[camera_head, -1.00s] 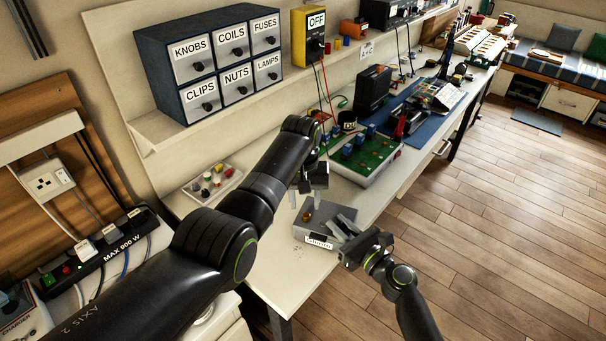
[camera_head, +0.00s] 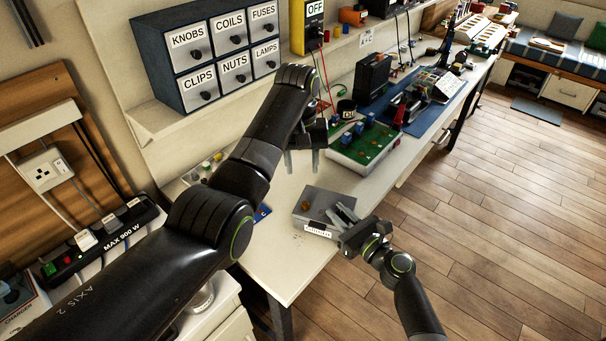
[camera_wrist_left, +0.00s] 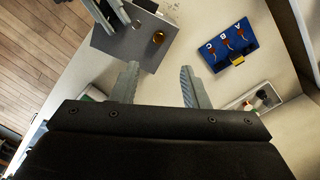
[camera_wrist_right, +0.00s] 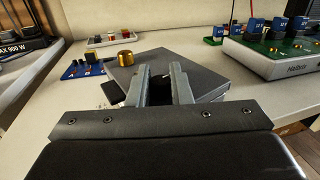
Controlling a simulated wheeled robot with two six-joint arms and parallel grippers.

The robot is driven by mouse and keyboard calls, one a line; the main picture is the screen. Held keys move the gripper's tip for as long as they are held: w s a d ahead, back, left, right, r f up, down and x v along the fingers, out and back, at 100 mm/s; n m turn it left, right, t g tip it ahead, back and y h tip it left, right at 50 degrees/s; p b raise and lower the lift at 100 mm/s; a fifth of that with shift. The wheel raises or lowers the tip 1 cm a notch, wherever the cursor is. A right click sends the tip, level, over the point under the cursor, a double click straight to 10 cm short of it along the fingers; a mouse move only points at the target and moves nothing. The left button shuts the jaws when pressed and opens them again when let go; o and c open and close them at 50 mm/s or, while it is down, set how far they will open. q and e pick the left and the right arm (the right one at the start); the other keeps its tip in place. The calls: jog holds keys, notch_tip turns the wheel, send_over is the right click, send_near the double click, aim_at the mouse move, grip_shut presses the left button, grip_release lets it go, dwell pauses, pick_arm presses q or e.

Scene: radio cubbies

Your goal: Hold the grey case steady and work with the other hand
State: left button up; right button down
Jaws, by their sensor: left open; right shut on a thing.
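The grey case (camera_head: 315,199) lies on the white bench with a white label on its front side. A brass knob (camera_head: 305,205) is on its top; it also shows in the left wrist view (camera_wrist_left: 158,38) and the right wrist view (camera_wrist_right: 125,58). My right gripper (camera_head: 341,213) is shut on the case's right part; its fingers cover some of the case in the right wrist view (camera_wrist_right: 161,76). My left gripper (camera_head: 303,162) is open and empty above and behind the case, touching nothing. In the left wrist view its fingertips (camera_wrist_left: 158,72) point toward the case (camera_wrist_left: 120,42).
A blue holder marked A, B, C (camera_wrist_left: 230,48) lies beside the case, mostly behind my left arm in the head view. A tray of small knobs (camera_wrist_left: 262,97) is near it. A green circuit board (camera_head: 360,145) stands behind the case.

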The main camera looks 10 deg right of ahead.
aim_at(305, 203)
pick_arm(q)
jog(key=f+n, duration=0.1)
jog(key=f, duration=0.3)
jog(key=f+n, duration=0.1)
jog(key=f, duration=0.3)
jog(key=f+n, duration=0.1)
jog(key=f, duration=0.3)
jog(key=shift+s+d+n, duration=0.15)
jog(key=shift+d+n, duration=0.15)
jog(key=shift+n, duration=0.1)
grip_shut()
